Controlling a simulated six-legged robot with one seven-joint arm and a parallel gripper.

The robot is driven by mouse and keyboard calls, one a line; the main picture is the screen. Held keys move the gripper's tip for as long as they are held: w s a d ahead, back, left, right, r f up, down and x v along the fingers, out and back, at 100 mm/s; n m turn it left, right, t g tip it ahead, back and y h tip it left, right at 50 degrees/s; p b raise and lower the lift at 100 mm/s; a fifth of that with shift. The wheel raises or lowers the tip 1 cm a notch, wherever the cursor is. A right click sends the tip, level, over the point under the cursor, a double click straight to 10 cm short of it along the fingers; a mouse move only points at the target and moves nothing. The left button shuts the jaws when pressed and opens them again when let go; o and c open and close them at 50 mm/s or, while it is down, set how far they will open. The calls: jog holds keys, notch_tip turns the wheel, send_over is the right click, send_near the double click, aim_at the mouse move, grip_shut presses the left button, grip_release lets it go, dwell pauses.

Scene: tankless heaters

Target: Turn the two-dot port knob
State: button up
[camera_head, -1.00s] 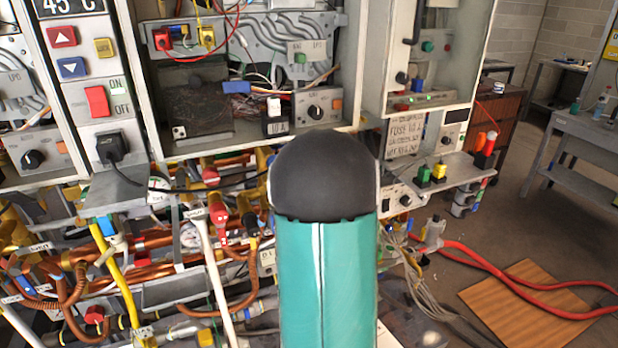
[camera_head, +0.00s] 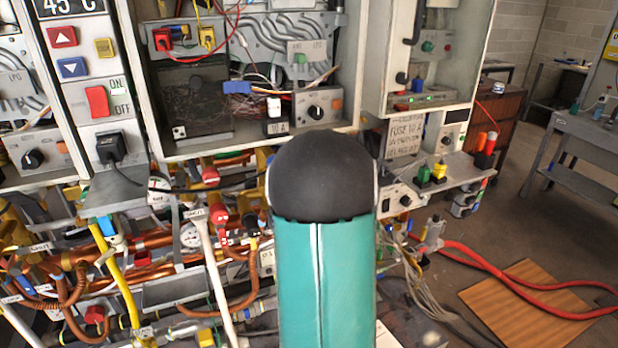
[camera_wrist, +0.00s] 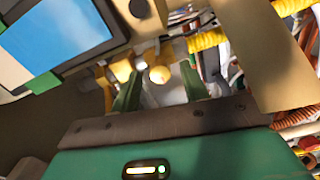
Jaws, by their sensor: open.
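I cannot tell which knob carries the two-dot mark. In the head view, one black knob (camera_head: 316,112) sits on a grey control box inside the middle cabinet, another black knob (camera_head: 33,159) is on the left unit, and a small one (camera_head: 406,200) is at the lower right. A small white tag with dark dots (camera_head: 179,132) is on the black box in the middle cabinet. In the wrist view my gripper (camera_wrist: 160,85) is open, its two dark green fingers apart.
My own arm hides the centre of the head view. Copper pipes (camera_head: 150,240) and hoses crowd the area below the cabinets. A red hose (camera_head: 500,280) crosses a wooden board (camera_head: 530,305) on the floor at right.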

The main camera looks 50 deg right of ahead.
jog(key=shift+s, duration=0.1)
jog(key=v, duration=1.3)
jog(key=shift+s+a, duration=0.15)
jog(key=shift+s, duration=0.1)
jog(key=w+d+m, duration=0.7)
jog(key=w+m, duration=0.5)
jog(key=m, duration=0.3)
jog(key=shift+w+d, duration=0.1)
jog(key=shift+d, duration=0.05)
jog(key=shift+c, duration=0.5)
